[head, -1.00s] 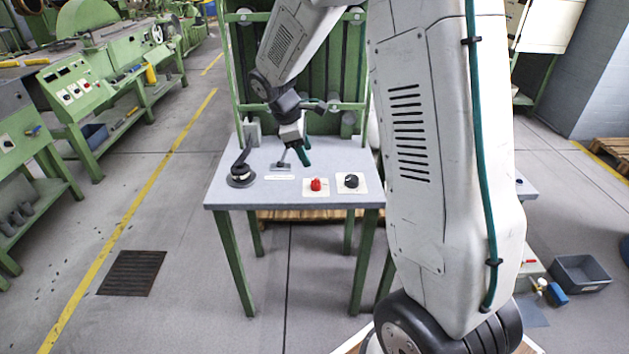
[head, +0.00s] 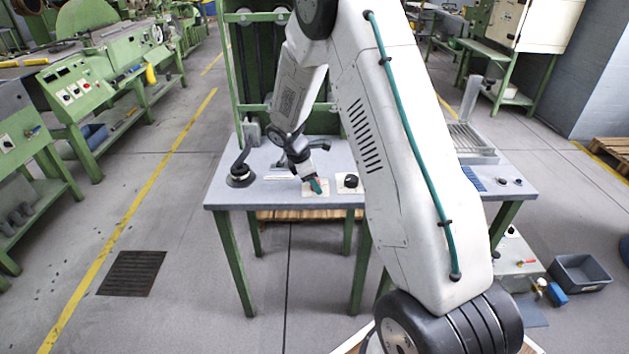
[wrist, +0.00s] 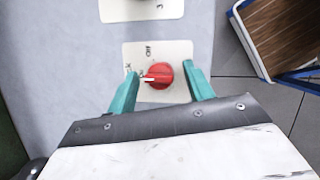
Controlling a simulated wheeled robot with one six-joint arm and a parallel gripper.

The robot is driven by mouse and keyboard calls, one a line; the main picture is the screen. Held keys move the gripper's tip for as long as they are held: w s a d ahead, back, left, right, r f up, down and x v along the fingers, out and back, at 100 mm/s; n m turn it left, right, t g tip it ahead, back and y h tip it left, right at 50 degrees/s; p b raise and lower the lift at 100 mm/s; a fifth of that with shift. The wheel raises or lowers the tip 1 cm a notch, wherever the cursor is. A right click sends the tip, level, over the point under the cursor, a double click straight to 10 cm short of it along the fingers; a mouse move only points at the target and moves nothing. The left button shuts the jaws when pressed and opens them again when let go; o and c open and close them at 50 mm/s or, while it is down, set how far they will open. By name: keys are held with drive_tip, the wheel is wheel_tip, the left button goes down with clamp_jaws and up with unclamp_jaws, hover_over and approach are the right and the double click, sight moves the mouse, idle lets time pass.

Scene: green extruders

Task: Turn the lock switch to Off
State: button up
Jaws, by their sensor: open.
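The red lock switch (wrist: 160,75) sits on a white label plate (wrist: 133,53) on the grey table top. It is a round knob with a white pointer that points left in the wrist view, while the "Off" mark is up and to the left of the knob. My gripper (wrist: 158,84) is open over the switch, one teal finger on each side of the knob. I cannot tell whether the fingers touch it. In the head view my gripper (head: 316,186) hides the red knob, and part of the plate (head: 309,192) shows around it.
A black knob (head: 350,180) on its own white plate stands just right of the switch. A black lever on a round base (head: 241,175) stands at the table's left. The grey table top (head: 222,194) is clear at its front left corner. A green frame rises behind.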

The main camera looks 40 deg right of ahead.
drive_tip(key=c, duration=0.9)
drive_tip(key=shift+f, duration=0.1)
drive_tip(key=shift+c, duration=0.2)
drive_tip(key=shift+m, duration=0.3)
drive_tip(key=m+g, duration=0.1)
drive_tip(key=m, duration=0.1)
drive_tip(key=m+g+y, duration=0.1)
drive_tip(key=m, duration=0.2)
drive_tip(key=shift+m, duration=0.3)
drive_tip(key=m+y, duration=0.1)
drive_tip(key=m, duration=0.1)
drive_tip(key=m+g+y, duration=0.1)
drive_tip(key=m, duration=0.2)
drive_tip(key=shift+d+m, duration=0.1)
drive_tip(key=shift+m, duration=0.2)
drive_tip(key=o, duration=0.9)
drive_tip(key=shift+w, duration=0.1)
drive_tip(key=shift+o, duration=0.2)
